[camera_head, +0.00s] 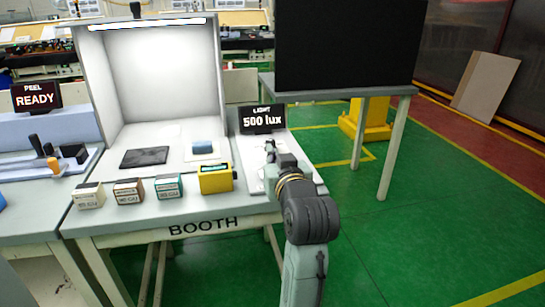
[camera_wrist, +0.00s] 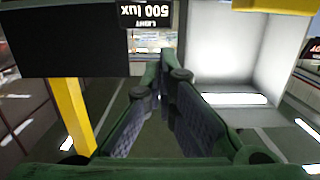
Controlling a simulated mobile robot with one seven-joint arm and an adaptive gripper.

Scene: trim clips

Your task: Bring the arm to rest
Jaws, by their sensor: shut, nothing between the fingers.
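My gripper (camera_head: 268,150) is over the right end of the booth table (camera_head: 180,240), just in front of the black light display (camera_head: 262,118) that reads 500 lux. My arm reaches up to it from the lower right of the head view. In the wrist view my gripper (camera_wrist: 163,55) shows with its two fingers meeting at the tips, shut with nothing between them. The display (camera_wrist: 146,14) appears upside down at the top of the wrist view, beyond the fingertips. Whether the fingers touch anything is hard to tell.
Several small labelled boxes and a yellow device (camera_head: 215,178) line the table's front edge. A black panel (camera_head: 345,45) stands behind on another table. Green floor at right is clear.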

